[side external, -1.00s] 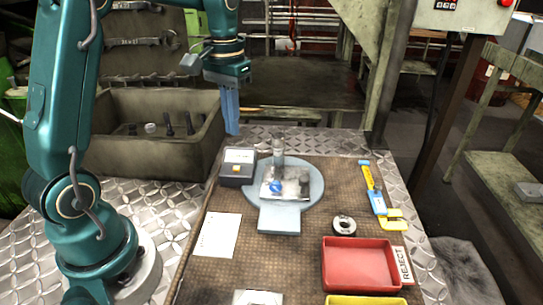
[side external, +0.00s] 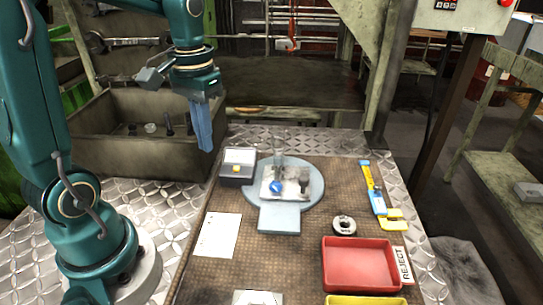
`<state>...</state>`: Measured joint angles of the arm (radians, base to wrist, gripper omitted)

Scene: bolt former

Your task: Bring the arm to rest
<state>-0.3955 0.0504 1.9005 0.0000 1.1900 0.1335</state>
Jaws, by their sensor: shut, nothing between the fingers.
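My gripper (side external: 205,148) hangs from the teal arm at the upper left, pointing down. Its blue fingers are together with nothing between them. It is in the air in front of the grey bin's right side, to the left of the small dark box with a dial. It touches nothing that I can see.
A grey bin (side external: 105,160) with bolts stands behind at left. On the brown mat (side external: 310,240) are a box with a dial (side external: 238,165), a round grey fixture (side external: 313,190), a metal ring (side external: 344,225), a red tray (side external: 357,244) and a yellow-blue tool (side external: 372,187).

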